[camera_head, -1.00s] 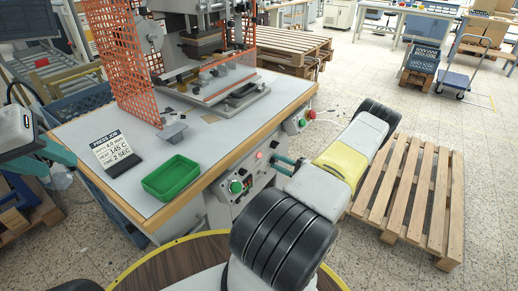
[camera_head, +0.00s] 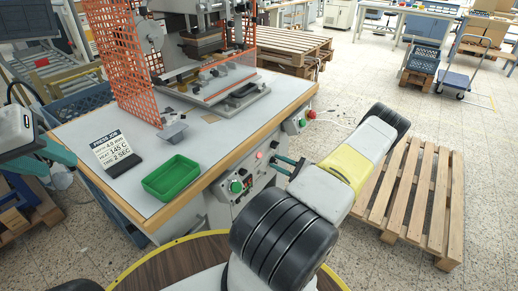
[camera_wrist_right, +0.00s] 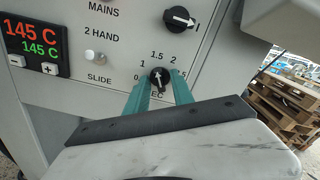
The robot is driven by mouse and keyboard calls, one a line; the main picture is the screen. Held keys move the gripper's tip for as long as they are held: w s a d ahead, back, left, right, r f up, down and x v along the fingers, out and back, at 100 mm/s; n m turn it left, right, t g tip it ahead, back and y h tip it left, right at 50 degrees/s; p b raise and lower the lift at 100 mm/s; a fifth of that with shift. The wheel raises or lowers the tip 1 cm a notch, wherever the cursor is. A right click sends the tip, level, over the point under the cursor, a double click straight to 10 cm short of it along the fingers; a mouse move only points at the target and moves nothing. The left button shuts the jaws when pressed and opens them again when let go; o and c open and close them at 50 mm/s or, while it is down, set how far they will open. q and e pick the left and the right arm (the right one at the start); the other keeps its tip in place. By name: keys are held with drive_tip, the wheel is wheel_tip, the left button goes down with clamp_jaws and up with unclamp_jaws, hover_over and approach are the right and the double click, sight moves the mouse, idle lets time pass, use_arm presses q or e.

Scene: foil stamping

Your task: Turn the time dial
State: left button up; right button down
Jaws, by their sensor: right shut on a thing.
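The time dial (camera_wrist_right: 158,78) is a black knob with a white pointer mark on the press's grey front panel, above "SEC". Its scale runs from 0 past 1, 1.5 and 2; the mark points roughly up, and its exact setting is hard to read. My right gripper (camera_wrist_right: 160,82) has its teal fingers shut on the dial, one on each side. In the head view the right gripper (camera_head: 286,165) reaches the panel from the right. My left gripper (camera_head: 58,152) shows partly at the left edge; its opening is unclear.
Another black dial (camera_wrist_right: 180,19) sits above right, with a temperature display (camera_wrist_right: 35,42) reading 145 C at left. On the table are a green tray (camera_head: 171,177) and a job card (camera_head: 116,151) reading 145 C, 2 sec. A pallet (camera_head: 415,195) lies right of my right arm.

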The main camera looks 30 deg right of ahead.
drive_tip(key=m, duration=0.5)
drive_tip(key=shift+s+m, duration=0.1)
drive_tip(key=shift+m, duration=2.4)
drive_tip(key=c, duration=1.5)
unclamp_jaws()
drive_tip(key=v, duration=0.7)
drive_tip(key=shift+s+d, duration=0.2)
drive_tip(key=shift+s, duration=0.15)
